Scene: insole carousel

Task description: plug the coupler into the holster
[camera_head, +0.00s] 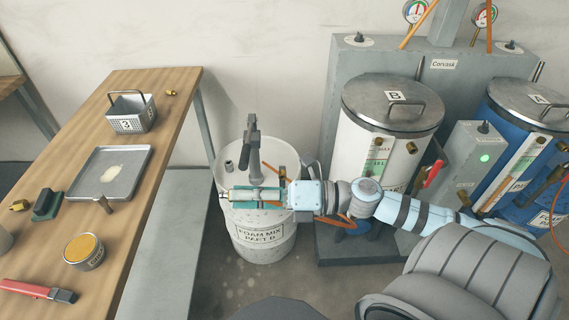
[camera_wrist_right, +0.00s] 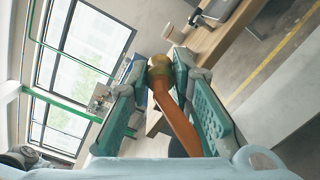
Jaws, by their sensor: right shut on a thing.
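My right gripper (camera_head: 250,194) reaches in from the right over the white drum in the head view. In the right wrist view its teal fingers (camera_wrist_right: 165,105) stand either side of an orange hose (camera_wrist_right: 178,122) ending in a brass coupler (camera_wrist_right: 160,72); it is shut on the coupler. The coupler is near the fingertips, and in the head view I cannot make it out between the fingers. Orange hose also shows beside the gripper in the head view (camera_head: 271,169). I cannot identify the holster with certainty. My left gripper is not in view.
The drum (camera_head: 262,236) with an upright hand pump (camera_head: 253,145) stands below the gripper. A wooden bench (camera_head: 146,170) at left holds a tray (camera_head: 83,187), basket (camera_head: 131,118) and tin (camera_head: 84,252). White tank (camera_head: 360,153) and blue tank (camera_head: 510,112) stand right.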

